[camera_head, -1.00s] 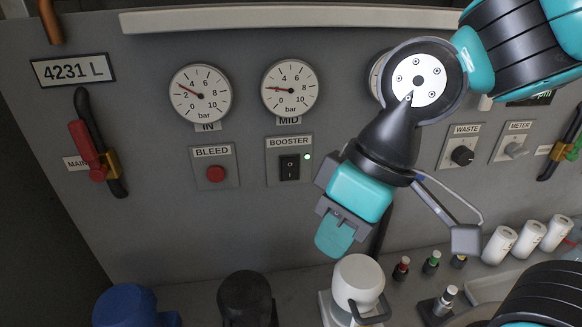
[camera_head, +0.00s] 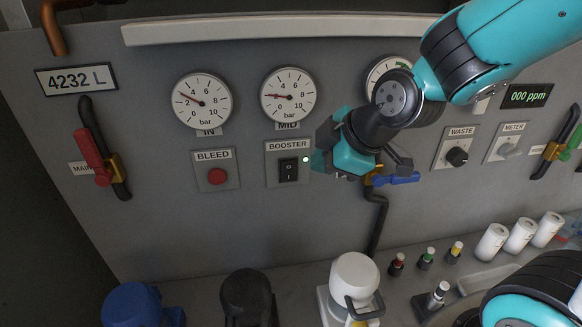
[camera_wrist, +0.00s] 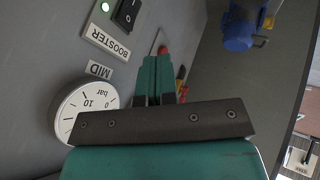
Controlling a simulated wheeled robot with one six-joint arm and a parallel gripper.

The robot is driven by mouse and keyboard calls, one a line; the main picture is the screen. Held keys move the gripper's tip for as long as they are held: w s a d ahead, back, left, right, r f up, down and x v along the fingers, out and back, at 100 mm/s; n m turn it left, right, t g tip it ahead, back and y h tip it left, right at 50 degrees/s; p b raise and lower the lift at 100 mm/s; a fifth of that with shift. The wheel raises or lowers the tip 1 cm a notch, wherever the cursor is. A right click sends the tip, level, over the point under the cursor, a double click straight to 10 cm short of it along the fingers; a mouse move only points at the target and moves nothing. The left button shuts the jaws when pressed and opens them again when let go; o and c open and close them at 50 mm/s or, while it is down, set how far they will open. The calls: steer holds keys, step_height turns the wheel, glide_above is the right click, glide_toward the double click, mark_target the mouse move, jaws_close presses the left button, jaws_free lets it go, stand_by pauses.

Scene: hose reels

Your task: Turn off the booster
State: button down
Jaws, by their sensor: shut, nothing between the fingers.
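The booster switch (camera_head: 288,170) is a black rocker marked I and O on a grey plate labelled BOOSTER. It also shows at the top left of the wrist view (camera_wrist: 127,14). My gripper (camera_head: 317,160) is shut and empty, just right of the switch plate in the head view. In the wrist view its teal fingers (camera_wrist: 155,75) are together, apart from the switch in the picture. Contact with the panel cannot be told. Which rocker half is pressed is unclear.
The red BLEED button (camera_head: 216,175) is left of the switch. The MID gauge (camera_head: 288,96) is above it. A blue valve handle (camera_head: 398,178) is right of my gripper. A white reel (camera_head: 355,280) and several small bottles stand below.

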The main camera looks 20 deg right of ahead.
mark_target(284, 163)
steer(key=w+a+f+p, duration=0.2)
steer(key=w+f+p, duration=0.2)
steer(key=w+f, duration=0.3)
steer(key=shift+w+a+f+p, duration=0.15)
steer(key=shift+w+p, duration=0.25)
steer(key=shift+w, duration=0.8)
steer(key=shift+w+b, duration=0.25)
steer(key=shift+b, duration=0.15)
steer(key=shift+w, duration=0.1)
steer(key=shift+r, duration=0.2)
steer(key=shift+w+r+p, duration=0.1)
steer(key=shift+r+p, duration=0.45)
steer(key=shift+r, duration=0.3)
